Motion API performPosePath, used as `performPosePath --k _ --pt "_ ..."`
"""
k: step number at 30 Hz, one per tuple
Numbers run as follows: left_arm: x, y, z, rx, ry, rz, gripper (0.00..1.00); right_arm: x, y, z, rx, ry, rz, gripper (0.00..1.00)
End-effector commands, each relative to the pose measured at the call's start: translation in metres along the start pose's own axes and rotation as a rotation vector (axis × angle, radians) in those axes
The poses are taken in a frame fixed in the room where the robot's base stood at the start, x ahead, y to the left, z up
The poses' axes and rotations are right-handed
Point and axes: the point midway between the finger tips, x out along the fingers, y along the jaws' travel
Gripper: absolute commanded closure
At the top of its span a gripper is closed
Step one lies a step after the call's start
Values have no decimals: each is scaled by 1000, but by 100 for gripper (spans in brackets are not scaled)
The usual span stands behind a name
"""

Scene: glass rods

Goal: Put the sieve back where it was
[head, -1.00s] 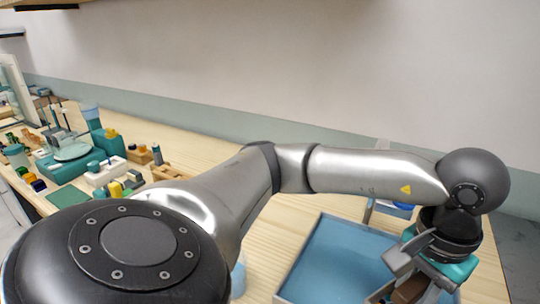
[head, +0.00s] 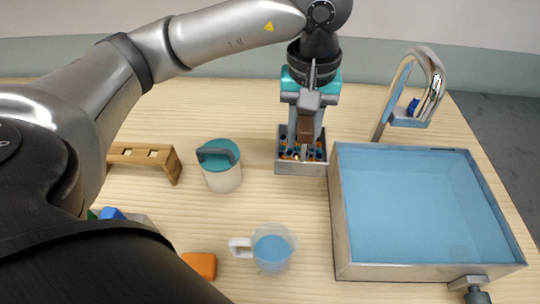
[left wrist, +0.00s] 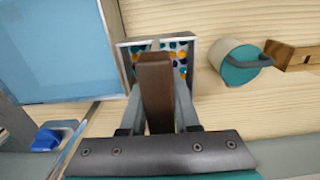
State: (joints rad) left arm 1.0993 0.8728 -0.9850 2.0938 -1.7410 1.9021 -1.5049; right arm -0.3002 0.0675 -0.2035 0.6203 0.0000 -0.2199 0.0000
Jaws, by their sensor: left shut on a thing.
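My left gripper (head: 306,112) is shut on a brown handle (head: 305,130), which looks like the sieve's handle. The handle also shows between the fingers in the left wrist view (left wrist: 155,90). The gripper points down over a small grey box (head: 300,169) holding several orange, blue and dark beads. The handle's lower end reaches to or into the box. The sieve's mesh is hidden, so I cannot tell whether it touches the beads. In the left wrist view the box (left wrist: 192,50) lies behind the handle. My right gripper is not in view.
A blue basin (head: 420,200) with a chrome tap (head: 434,75) stands close right of the box. A teal-lidded pot (head: 222,175) and a wooden rack (head: 140,155) are left. A clear mug (head: 272,250) and an orange block (head: 201,265) are in front. Counter between them is clear.

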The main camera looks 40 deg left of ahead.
Motion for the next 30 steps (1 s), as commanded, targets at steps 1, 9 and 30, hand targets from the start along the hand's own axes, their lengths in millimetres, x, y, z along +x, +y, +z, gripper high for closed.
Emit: performPosePath --k 1,9,30 --pt "-4 -2 -6 -113 2 2 100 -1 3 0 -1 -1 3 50" --pt "-20 -16 -34 -754 2 2 100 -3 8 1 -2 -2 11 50" --pt "-12 -38 -65 -1592 -12 -10 100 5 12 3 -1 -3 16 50"
